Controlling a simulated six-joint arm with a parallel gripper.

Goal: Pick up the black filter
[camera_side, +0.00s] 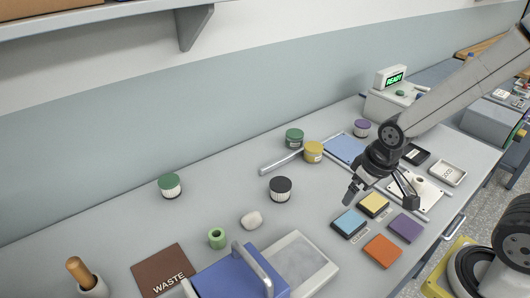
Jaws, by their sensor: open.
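The black filter (280,189) stands upright on the grey bench near the middle of the view. It has a black top and a white ribbed side. My gripper (378,197) is to its right, above the bench near the coloured pads. It is open with nothing seen between its fingers, and it is well apart from the filter.
A silver rod (281,162) and a yellow-topped jar (313,152) are behind the filter. A green-topped filter (169,186) stands left. A white lump (251,220), a green ring (217,238) and a blue box with a handle (235,276) are in front. Blue (349,222) and yellow pads (374,204) lie under my gripper.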

